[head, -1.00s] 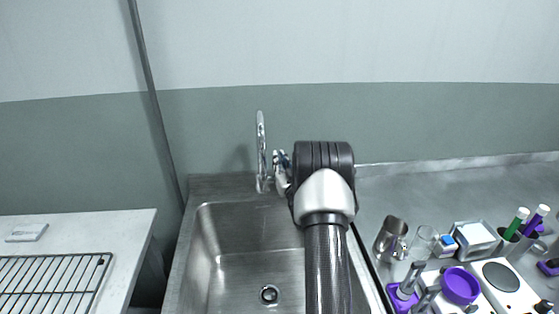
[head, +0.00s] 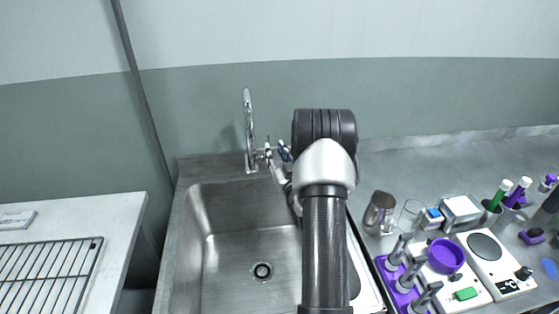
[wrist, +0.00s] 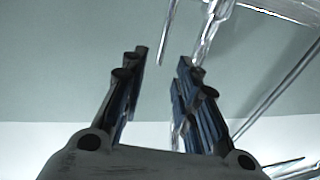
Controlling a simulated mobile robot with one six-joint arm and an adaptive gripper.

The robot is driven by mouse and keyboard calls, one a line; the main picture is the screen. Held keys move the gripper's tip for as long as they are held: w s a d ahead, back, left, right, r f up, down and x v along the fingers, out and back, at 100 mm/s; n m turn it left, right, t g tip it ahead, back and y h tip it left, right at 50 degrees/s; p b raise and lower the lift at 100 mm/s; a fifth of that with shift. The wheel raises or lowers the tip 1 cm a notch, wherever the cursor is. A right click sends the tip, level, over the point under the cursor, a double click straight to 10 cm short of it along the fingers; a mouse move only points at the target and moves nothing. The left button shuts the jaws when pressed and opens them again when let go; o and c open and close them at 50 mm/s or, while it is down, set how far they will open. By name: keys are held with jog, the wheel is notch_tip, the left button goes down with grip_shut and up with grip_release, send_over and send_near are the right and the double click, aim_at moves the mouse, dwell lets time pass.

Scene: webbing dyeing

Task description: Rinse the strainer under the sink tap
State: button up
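The chrome sink tap (head: 249,125) rises at the back of the steel sink (head: 215,245), its curved neck upright. I cannot make out whether water runs. My gripper is mostly hidden behind my arm in the head view; its bluish finger pads show just right of the tap's base. In the wrist view my gripper (wrist: 160,78) is open, its two fingers well apart, with nothing held between them. Shiny metal parts (wrist: 205,38), likely of the tap, show beyond the right finger. I cannot identify a strainer in either view.
On the right counter stand a metal cup (head: 380,213), a glass (head: 410,213), a purple rack (head: 396,286), a purple bowl (head: 446,256) on a white device, and pens in a holder. A wire rack (head: 45,275) lies on the left white table. The sink basin looks empty.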

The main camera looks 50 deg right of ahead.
jog(key=shift+v, duration=2.25)
